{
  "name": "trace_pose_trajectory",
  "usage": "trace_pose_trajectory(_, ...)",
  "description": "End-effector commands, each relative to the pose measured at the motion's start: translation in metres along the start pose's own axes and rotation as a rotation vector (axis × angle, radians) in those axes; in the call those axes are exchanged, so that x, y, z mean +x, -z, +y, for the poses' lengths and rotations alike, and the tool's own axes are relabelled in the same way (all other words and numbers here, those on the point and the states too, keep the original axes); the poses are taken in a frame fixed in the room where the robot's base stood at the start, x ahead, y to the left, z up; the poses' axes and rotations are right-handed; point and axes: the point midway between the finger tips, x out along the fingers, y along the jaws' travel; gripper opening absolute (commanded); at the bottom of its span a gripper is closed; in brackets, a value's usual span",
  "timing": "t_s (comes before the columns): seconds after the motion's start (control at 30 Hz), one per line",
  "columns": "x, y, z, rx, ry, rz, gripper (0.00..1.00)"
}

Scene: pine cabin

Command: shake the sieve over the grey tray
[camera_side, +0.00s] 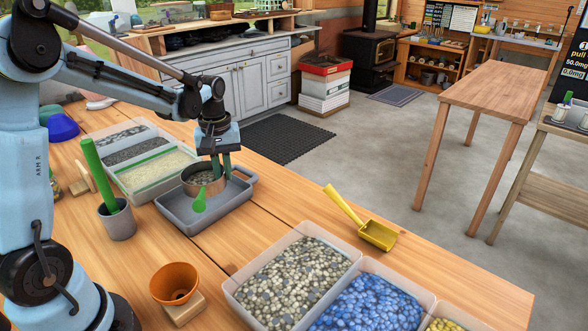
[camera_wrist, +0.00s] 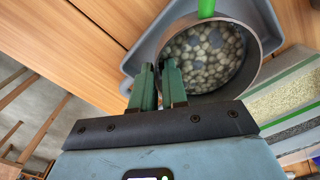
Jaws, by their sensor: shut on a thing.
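The sieve (camera_side: 203,188) is a round, brown-rimmed pan with a green handle pointing toward the side camera. In the wrist view the sieve (camera_wrist: 258,62) holds grey and pale pebbles. My gripper (camera_side: 221,176) is shut on the sieve's rim, on the side away from the bins; its two green fingers (camera_wrist: 158,72) show beside the rim in the wrist view. The grey tray (camera_side: 178,214) lies under the sieve on the wooden table, and its edge (camera_wrist: 133,66) shows in the wrist view. I cannot tell whether the sieve touches the tray. The tray floor beneath it is hidden.
A divided bin (camera_side: 150,182) of grains stands behind the tray. A grey cup (camera_side: 118,222) with a green stick stands to its left. An orange bowl (camera_side: 173,285), a pebble bin (camera_side: 345,262), a blue-stone bin (camera_side: 397,285) and a yellow scoop (camera_side: 377,236) lie nearer the camera.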

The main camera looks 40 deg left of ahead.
Motion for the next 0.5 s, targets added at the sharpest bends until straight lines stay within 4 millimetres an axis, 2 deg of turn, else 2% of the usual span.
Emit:
trace_pose_trajectory(0.13,0.000,0.002,-0.002,-0.002,0.000,0.000,0.00)
trace_pose_trajectory(0.37,0.000,0.022,-0.015,-0.003,0.000,0.000,0.00)
trace_pose_trajectory(0.5,0.000,0.020,-0.013,0.001,0.000,0.000,0.00)
